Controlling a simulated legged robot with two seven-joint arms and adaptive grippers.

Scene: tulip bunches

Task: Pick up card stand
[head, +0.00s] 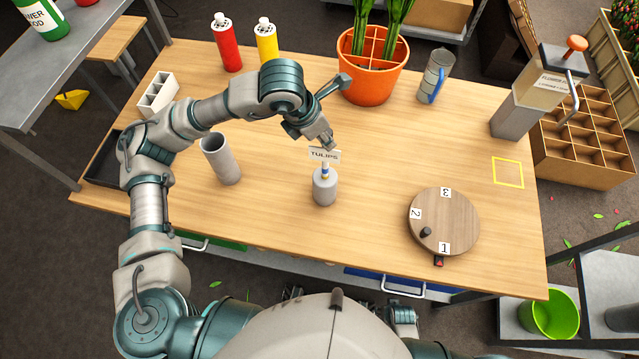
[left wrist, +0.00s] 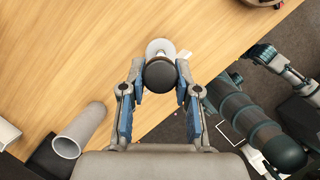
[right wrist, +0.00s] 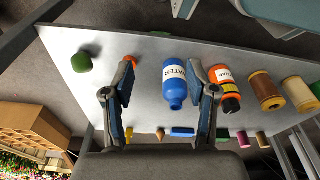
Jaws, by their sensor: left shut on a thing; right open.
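The card stand (head: 324,156) carries a white card reading "TULIPS" and shows near the middle of the table in the head view. Directly below the card is a grey cylinder with a narrow neck (head: 325,189); I cannot tell whether it is the stand's own base. My left gripper (head: 327,143) reaches down from above and is shut on the card stand, partly behind the card. In the left wrist view its fingers (left wrist: 160,92) flank a dark round top, with a pale disc beyond. My right gripper (right wrist: 161,92) is open and empty in the right wrist view.
A grey tube (head: 222,160) stands left of the card stand. A round numbered turntable (head: 462,215) lies to the right. An orange pot (head: 371,86), a red bottle (head: 227,45) and a yellow bottle (head: 266,43) stand at the back. The wood between is clear.

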